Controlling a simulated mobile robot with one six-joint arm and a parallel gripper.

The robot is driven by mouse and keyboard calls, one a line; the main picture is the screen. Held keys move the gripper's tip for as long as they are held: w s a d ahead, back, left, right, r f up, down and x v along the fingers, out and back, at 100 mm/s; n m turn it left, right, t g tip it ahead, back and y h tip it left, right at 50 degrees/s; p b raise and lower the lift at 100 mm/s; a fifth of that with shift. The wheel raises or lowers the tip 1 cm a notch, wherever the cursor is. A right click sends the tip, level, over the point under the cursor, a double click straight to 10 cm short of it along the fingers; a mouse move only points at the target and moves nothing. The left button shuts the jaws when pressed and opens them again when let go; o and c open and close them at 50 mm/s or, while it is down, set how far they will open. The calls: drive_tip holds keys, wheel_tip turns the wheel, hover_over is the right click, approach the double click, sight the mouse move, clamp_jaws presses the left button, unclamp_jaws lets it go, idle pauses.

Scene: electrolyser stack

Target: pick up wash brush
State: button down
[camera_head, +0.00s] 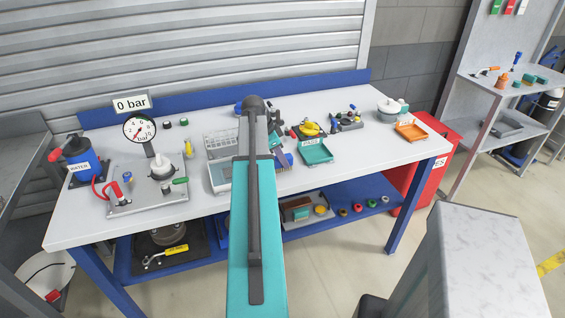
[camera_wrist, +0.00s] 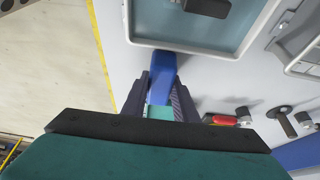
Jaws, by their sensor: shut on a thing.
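In the wrist view my gripper (camera_wrist: 162,88) is shut on a blue piece, which I take to be the wash brush (camera_wrist: 163,68). The blue piece sits between the two dark fingers and its far end reaches close to the rim of a tray-like thing. I cannot tell whether the held piece still touches the bench.
The wrist view shows a grey-rimmed, teal-floored tray (camera_wrist: 150,40) beyond the fingers and a red-handled tool (camera_wrist: 222,120) to the right. The bench's front right is clear.

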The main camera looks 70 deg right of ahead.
drive_tip(key=shift+r, duration=0.2)
drive_tip(key=shift+r+b, duration=0.7)
drive_tip(key=shift+r, duration=0.65)
drive_tip(key=shift+a+r, duration=0.1)
drive_tip(key=shift+r, duration=0.15)
drive_tip(key=s+a+r+b, duration=0.1)
drive_tip(key=s+a+b, duration=0.2)
drive_tip(key=a, duration=1.1)
drive_tip(key=s, duration=0.3)
drive_tip(key=shift+a+r, duration=0.2)
drive_tip(key=shift+a, duration=0.1)
drive_tip(key=shift+s, duration=0.1)
drive_tip(key=c, duration=1.9)
unclamp_jaws()
drive_tip(key=shift+c, duration=0.2)
drive_tip(key=c, duration=0.4)
